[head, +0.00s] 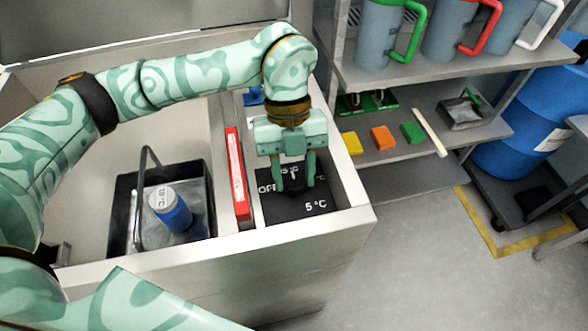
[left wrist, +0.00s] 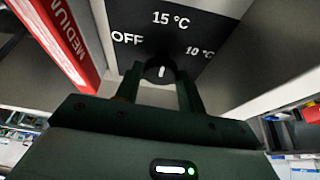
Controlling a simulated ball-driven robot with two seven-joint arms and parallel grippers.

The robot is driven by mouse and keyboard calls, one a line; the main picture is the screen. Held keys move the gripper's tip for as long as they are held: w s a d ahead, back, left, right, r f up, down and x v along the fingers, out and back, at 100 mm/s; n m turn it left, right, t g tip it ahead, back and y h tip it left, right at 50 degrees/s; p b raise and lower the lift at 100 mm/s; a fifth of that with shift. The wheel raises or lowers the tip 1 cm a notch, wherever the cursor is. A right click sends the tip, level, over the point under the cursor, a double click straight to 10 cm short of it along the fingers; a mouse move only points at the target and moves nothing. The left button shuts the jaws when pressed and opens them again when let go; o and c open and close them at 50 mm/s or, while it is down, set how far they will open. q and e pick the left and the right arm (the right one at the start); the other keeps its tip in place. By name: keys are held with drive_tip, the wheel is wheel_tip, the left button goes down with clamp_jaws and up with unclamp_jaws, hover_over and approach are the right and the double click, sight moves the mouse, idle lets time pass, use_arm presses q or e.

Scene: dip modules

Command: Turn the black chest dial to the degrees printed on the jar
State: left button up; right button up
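The black chest dial (left wrist: 161,71) has a white mark and sits on a black panel (head: 283,212). In the left wrist view the panel reads OFF at left, 15 °C at top and 10 °C at right; the head view also shows 5 °C near the front. The white mark points roughly toward 15 °C. My left gripper (head: 294,182) reaches down over the panel, one finger on each side of the dial, with the fingers apart; firm contact is not visible. The blue jar (head: 176,216) has a pale lid whose small print looks like 10 °C. My right gripper is out of view.
The jar stands in a dark carrier (head: 122,214) with a tall handle, inside the open chest. A red strip (head: 237,175) marked MEDIUM stands left of the panel. Shelves at right hold jugs (head: 376,35) and colored blocks (head: 382,138). A blue barrel (head: 510,140) stands beyond.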

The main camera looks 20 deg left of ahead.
use_arm(q)
drive_tip(key=c, duration=0.4)
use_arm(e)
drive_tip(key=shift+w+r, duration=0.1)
use_arm(q)
drive_tip(key=shift+r+m+y+p, duration=0.2)
drive_tip(key=shift+m+y+p, duration=0.2)
drive_tip(key=shift+m+p, duration=0.45)
drive_tip(key=m+y+p, duration=0.1)
drive_tip(key=m, duration=0.3)
drive_tip(key=shift+w+d+g, duration=0.1)
drive_tip(key=shift+d+g, duration=0.05)
drive_tip(key=shift+g, duration=0.15)
drive_tip(key=m+y+p, duration=0.2)
drive_tip(key=m, duration=0.2)
drive_tip(key=shift+d, duration=0.15)
drive_tip(key=shift+f+m+t+y+p, duration=0.1)
drive_tip(key=shift+m+t+y+p, duration=0.3)
drive_tip(key=shift+m, duration=0.65)
drive_tip(key=shift+m+y+p, duration=0.2)
drive_tip(key=shift+m+p, duration=0.4)
drive_tip(key=shift+m, duration=0.4)
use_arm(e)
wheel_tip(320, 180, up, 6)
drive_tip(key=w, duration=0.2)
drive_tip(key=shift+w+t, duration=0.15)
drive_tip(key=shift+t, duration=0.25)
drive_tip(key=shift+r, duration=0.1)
